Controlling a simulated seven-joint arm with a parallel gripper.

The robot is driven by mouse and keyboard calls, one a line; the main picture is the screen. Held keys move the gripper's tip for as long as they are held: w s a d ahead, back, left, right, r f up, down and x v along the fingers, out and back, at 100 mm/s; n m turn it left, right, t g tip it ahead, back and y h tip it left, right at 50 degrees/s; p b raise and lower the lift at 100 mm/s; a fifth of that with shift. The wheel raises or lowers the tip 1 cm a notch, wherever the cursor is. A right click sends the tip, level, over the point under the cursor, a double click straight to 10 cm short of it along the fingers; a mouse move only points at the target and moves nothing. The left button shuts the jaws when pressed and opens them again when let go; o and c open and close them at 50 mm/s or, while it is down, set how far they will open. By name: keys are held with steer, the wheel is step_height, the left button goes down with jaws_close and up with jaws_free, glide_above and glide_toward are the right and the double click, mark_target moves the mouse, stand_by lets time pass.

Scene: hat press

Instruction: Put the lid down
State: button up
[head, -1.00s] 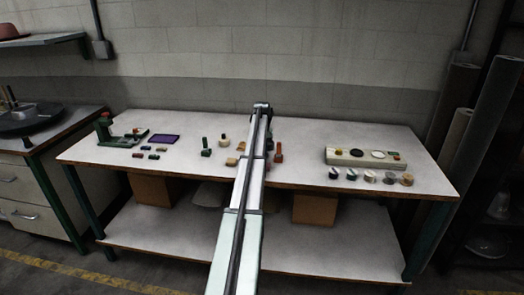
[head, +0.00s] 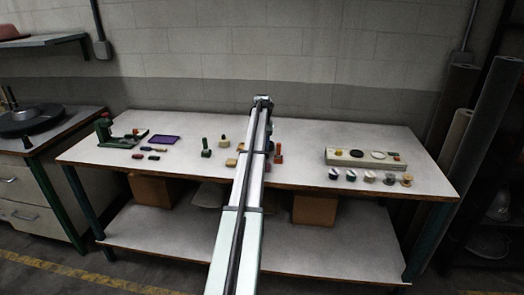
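My arm stretches straight out from the bottom middle over the workbench (head: 320,125). My gripper (head: 263,101) is at its far end near the back of the bench, small and mostly hidden by the arm. I cannot see its fingers or whether it holds anything. I cannot pick out for sure which thing is the lid. A pale tray-like block (head: 340,157) on the right of the bench carries several round pieces, among them a black disc (head: 356,153) and a pale disc (head: 378,154). My gripper is to the left of this block and apart from it.
Several small round pieces (head: 369,177) line the bench's front right. A green device (head: 104,130) and a purple tray (head: 163,140) are at the left. Small coloured pieces, one green (head: 206,148) and one red (head: 278,153), flank my arm. The back right is clear.

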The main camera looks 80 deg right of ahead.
step_height(320, 180, up, 9)
steer(key=shift+f, duration=0.2)
stand_by(0.6)
